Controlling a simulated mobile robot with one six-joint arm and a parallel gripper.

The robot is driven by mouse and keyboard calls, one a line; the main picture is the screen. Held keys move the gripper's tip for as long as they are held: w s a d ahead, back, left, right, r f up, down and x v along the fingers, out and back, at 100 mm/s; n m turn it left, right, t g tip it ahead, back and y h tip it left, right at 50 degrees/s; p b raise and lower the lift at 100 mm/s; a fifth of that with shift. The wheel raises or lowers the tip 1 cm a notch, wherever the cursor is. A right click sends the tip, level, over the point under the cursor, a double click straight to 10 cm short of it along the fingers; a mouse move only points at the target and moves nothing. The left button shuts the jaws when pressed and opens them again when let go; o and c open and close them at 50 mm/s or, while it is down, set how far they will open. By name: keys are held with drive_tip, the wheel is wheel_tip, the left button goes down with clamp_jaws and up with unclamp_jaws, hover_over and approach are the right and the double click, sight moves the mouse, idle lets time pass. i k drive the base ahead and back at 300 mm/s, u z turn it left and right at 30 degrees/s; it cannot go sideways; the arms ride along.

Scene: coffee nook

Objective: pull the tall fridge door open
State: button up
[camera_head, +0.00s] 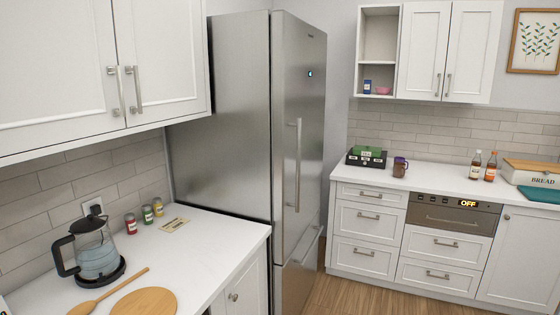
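The tall fridge (225,110) is stainless steel and stands in the middle of the view, past the end of the left counter. Its tall upper door (310,110) faces right, seen at a steep angle, and looks closed. A long vertical bar handle (298,165) runs down this door. Below it is a lower door or drawer (297,280) with its own slanting bar handle (305,247). My gripper is not in view.
The left counter (205,245) holds a kettle (95,255), several small jars, a wooden spoon and a round board (145,302). White drawers (370,220) stand to the right. Wood floor (345,290) is clear between them and the fridge.

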sight(299, 48)
drive_tip(key=u, duration=0.7)
drive_tip(key=i, duration=0.85)
drive_tip(key=u, duration=0.45)
